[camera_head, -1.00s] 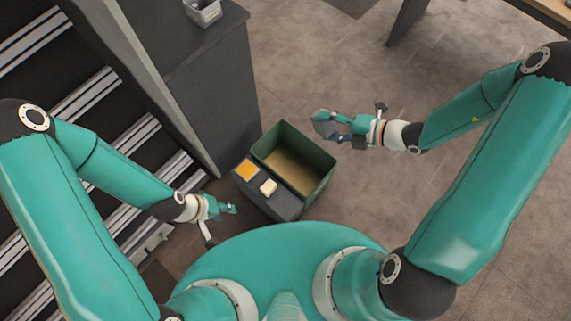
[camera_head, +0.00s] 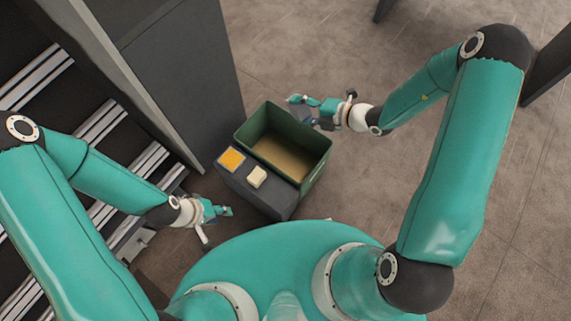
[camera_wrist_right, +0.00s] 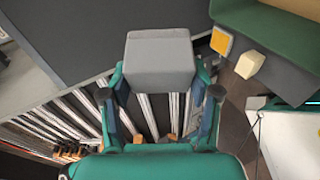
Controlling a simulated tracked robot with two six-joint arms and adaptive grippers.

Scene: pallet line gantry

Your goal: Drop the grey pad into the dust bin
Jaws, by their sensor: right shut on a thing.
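The grey pad (camera_wrist_right: 160,58) is a block held between the fingertips of my right gripper (camera_wrist_right: 160,88) in the right wrist view. In the head view my right gripper (camera_head: 306,104) is at the far right rim of the green open-topped bin, which I take as the dust bin (camera_head: 316,172); the pad there is small and hard to make out. The bin's tan floor looks empty. Whether the pad is over the opening I cannot tell. My left gripper (camera_head: 221,211) is left of the bin, low, with nothing visible in it; its opening is unclear.
A dark grey box (camera_head: 268,198) adjoins the bin, with an orange square (camera_head: 231,159) and a cream block (camera_head: 257,177) on top. A tall grey cabinet (camera_head: 185,75) stands behind left. Roller tracks (camera_head: 100,130) lie at left. The floor (camera_head: 300,50) behind the bin is clear.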

